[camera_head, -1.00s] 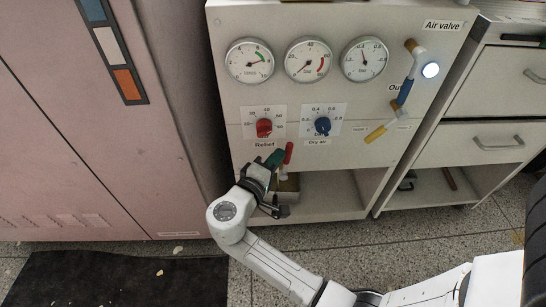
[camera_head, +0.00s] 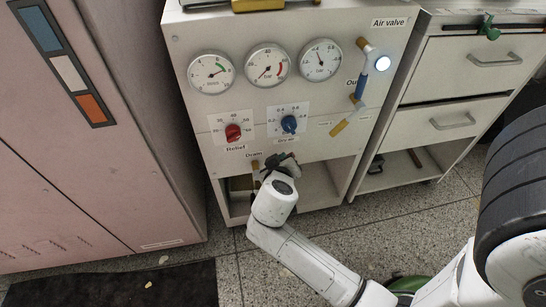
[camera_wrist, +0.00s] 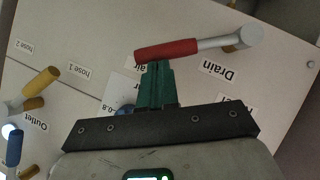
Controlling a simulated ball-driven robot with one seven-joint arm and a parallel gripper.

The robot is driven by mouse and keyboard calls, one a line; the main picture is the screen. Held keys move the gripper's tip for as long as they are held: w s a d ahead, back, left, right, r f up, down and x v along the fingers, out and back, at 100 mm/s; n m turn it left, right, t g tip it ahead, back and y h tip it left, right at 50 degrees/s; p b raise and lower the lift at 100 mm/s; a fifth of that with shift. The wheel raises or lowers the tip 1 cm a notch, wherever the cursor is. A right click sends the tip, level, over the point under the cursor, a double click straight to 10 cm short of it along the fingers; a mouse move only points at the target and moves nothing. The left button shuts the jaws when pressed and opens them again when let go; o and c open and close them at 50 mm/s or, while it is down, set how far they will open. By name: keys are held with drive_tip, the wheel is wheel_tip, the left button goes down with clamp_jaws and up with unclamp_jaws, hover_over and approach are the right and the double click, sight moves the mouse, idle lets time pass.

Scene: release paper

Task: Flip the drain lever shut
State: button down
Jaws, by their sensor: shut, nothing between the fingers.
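The drain lever has a red handle (camera_wrist: 168,49) and a pale metal stem. In the wrist view it lies nearly level across the top, from its brass pivot (camera_wrist: 243,37) at right to its red tip at left. The "Drain" label (camera_wrist: 218,71) is just below it. My gripper (camera_wrist: 153,64) has green fingers, shut together and empty. Their tips are at the red handle near its free end; whether they touch it is unclear. In the head view my gripper (camera_head: 280,160) covers the handle; a brass fitting (camera_head: 255,166) shows beside it.
The white panel bears gauges (camera_head: 267,63), a red relief knob (camera_head: 233,132) and a blue dry air knob (camera_head: 289,124). An open shelf (camera_head: 318,185) lies below. A drawer cabinet (camera_head: 440,120) stands at right.

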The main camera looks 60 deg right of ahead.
wheel_tip(320, 180, down, 5)
drive_tip(key=s+d+m+t+y+b, duration=0.1)
drive_tip(key=s+d+m+t+y, duration=0.1)
drive_tip(key=m, duration=0.1)
drive_tip(key=shift+s+f+y, duration=0.15)
drive_tip(key=shift+s+y, duration=0.15)
drive_tip(key=shift+s, duration=0.05)
drive_tip(key=shift+s+d+f, duration=0.1)
drive_tip(key=shift+f, duration=0.05)
idle(0.4)
